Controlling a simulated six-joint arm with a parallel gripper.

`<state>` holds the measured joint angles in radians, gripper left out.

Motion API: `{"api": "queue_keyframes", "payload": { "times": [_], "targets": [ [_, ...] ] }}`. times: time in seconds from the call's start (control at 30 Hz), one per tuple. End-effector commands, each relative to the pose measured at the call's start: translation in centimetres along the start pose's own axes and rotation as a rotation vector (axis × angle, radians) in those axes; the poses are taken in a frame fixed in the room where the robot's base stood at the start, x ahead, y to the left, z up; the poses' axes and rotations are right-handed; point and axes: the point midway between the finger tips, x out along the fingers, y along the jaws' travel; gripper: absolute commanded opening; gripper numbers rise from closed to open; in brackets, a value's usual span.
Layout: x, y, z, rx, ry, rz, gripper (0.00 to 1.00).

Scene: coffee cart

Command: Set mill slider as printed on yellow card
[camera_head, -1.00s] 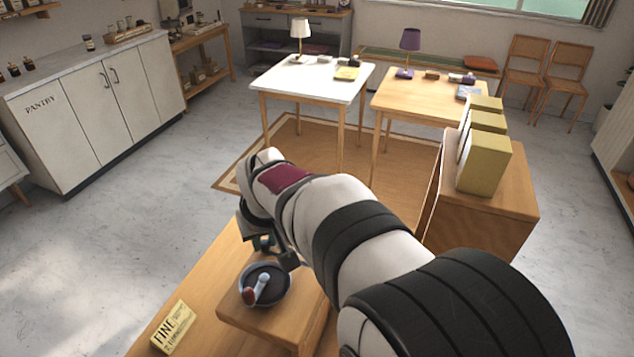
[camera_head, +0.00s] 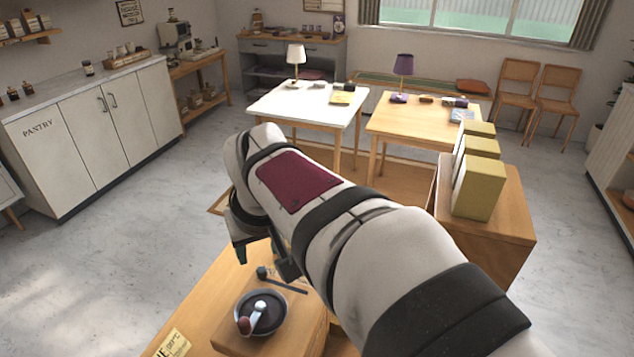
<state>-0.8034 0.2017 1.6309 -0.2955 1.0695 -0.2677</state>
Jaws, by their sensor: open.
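The mill (camera_head: 291,314) is a wooden block with a pale-rimmed bowl (camera_head: 239,311) of dark contents; a white handle with a red end lies across the bowl. Behind the bowl, a dark bar with a round knob (camera_head: 262,272), likely the slider, lies on the block top. The yellow card (camera_head: 174,345) lies at the lower left, mostly cut off by the frame; its full wording is not readable here. My gripper (camera_head: 264,258) is open and empty, just behind and above the knob, apart from it as far as I can see. My arm hides part of the block.
A wooden cabinet with several yellow-sided boxes (camera_head: 480,190) stands at the right. A white table (camera_head: 290,103) and a wooden table (camera_head: 410,122) stand farther back, each with a lamp. A white pantry cabinet (camera_head: 78,137) lines the left wall. The floor between is clear.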

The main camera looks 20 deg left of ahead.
Motion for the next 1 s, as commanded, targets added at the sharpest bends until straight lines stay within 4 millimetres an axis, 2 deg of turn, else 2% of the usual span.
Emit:
{"api": "queue_keyframes", "payload": {
  "times": [0.03,0.1,0.27,0.4,0.67,0.77,0.8,0.87,0.9,1.0],
  "targets": [
    [-1.6,0.0,-0.1,0.001,0.005,0.0,0.53],
    [-3.4,0.0,-0.1,0.001,0.004,-0.001,0.53],
    [-6.2,0.0,-0.1,0.0,0.002,-0.001,0.53],
    [-6.9,0.0,0.0,0.0,0.0,0.0,0.53],
    [-6.9,0.3,0.3,0.013,-0.005,0.002,0.53],
    [-7.2,3.7,3.8,0.149,-0.048,0.02,0.53],
    [-7.3,5.7,6.6,0.251,-0.08,0.033,0.53],
    [-7.5,8.4,11.8,0.438,-0.133,0.051,0.53],
    [-7.6,9.6,15.5,0.566,-0.167,0.062,0.53],
    [-7.4,10.2,24.3,0.878,-0.243,0.078,0.53]
  ]
}}
